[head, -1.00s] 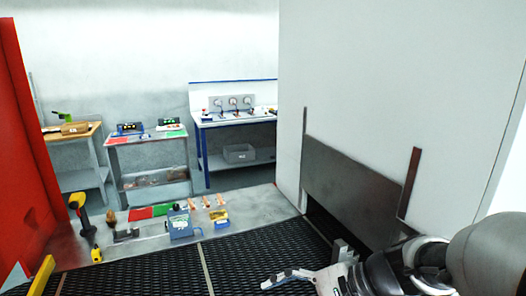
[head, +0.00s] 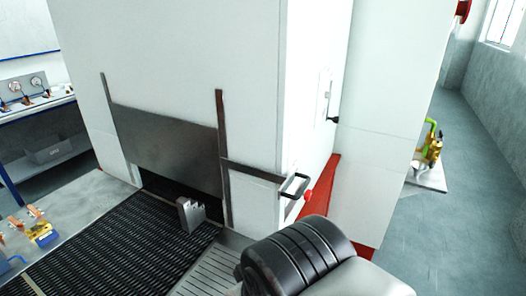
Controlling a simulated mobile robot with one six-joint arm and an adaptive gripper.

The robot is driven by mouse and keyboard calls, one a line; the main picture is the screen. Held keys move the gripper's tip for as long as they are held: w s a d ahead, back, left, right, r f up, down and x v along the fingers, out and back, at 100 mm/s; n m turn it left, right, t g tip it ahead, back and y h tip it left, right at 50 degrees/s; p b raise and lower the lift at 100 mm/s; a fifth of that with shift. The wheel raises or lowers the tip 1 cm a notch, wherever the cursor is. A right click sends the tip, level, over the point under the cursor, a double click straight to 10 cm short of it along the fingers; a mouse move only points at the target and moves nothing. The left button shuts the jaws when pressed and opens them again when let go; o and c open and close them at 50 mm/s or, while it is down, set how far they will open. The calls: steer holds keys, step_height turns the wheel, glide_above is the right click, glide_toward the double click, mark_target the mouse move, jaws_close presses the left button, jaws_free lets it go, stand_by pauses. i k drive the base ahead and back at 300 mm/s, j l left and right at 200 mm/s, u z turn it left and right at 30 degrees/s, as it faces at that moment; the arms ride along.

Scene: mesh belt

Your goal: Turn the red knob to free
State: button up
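A small red round part (head: 307,194), which may be the red knob, sits low on the side of the white furnace-like cabinet (head: 190,60), beside a dark handle loop (head: 295,186). Another red round part (head: 463,10) shows at the top right edge, on the far side of the white housing. I cannot tell for sure which one is the knob, nor its setting. My gripper is out of view; only a dark ribbed link of my arm shows at the bottom, below and apart from the low red part.
A dark mesh belt (head: 85,245) runs into the cabinet's low opening, with an upright grey metal piece (head: 190,214) at its mouth. A black lever (head: 333,119) is on the cabinet side. Bare floor (head: 460,225) lies right; a stand (head: 429,176) holds a brass fitting.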

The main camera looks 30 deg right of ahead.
mark_target(307, 195)
steer(key=z, duration=1.05)
